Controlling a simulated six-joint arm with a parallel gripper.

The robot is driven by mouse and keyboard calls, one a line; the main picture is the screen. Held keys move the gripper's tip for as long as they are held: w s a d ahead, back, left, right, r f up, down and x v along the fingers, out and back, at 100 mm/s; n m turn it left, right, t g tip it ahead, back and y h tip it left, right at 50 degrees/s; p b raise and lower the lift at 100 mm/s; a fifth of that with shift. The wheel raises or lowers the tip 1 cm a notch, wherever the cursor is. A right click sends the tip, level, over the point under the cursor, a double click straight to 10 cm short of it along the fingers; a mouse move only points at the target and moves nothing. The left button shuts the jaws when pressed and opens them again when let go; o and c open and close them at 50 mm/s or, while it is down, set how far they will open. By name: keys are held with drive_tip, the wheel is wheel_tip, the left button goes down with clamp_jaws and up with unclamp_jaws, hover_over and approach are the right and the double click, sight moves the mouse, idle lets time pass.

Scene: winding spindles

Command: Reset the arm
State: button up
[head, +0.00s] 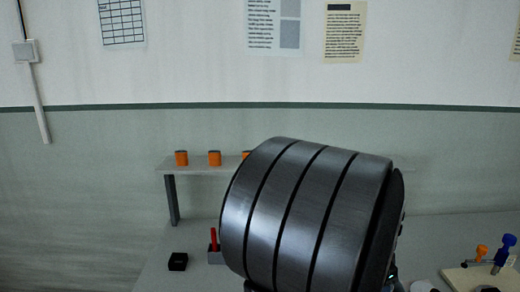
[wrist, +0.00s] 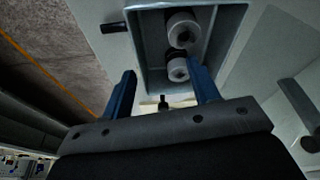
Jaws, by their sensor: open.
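My gripper (wrist: 163,92) shows in the wrist view with its two blue fingers spread apart and nothing between them. Beyond the fingertips is a grey open bin (wrist: 240,22) holding grey cylindrical spools (wrist: 183,30), each with a hole in its end face. The gripper is apart from the spools. In the head view a large dark metal part of my arm fills the middle and hides the gripper and much of the table.
A shelf (head: 200,170) with several orange spools (head: 214,158) stands at the back. A black block (head: 178,261) and a grey holder with a red item (head: 213,240) are on the table's left. A board with blue and orange knobs (head: 507,243) is at right.

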drive_tip(key=s+d+r, duration=0.4)
drive_tip(key=s+r, duration=0.1)
drive_tip(key=s, duration=0.2)
drive_tip(key=w+d+r+n, duration=0.1)
drive_tip(key=w+r, duration=0.2)
drive_tip(key=w, duration=0.4)
drive_tip(key=w+d+r+n, duration=0.1)
drive_tip(key=w+r, duration=0.3)
drive_tip(key=w, duration=0.3)
drive_tip(key=w+a+r+n+t, duration=0.1)
drive_tip(key=w+a+r+n, duration=0.2)
drive_tip(key=w, duration=0.8)
drive_tip(key=w+a+f, duration=0.2)
drive_tip(key=a+f, duration=0.1)
drive_tip(key=a, duration=0.1)
drive_tip(key=shift+w+a+f+m+y, duration=0.2)
drive_tip(key=shift+w+a+m+y, duration=0.1)
drive_tip(key=shift+w, duration=0.1)
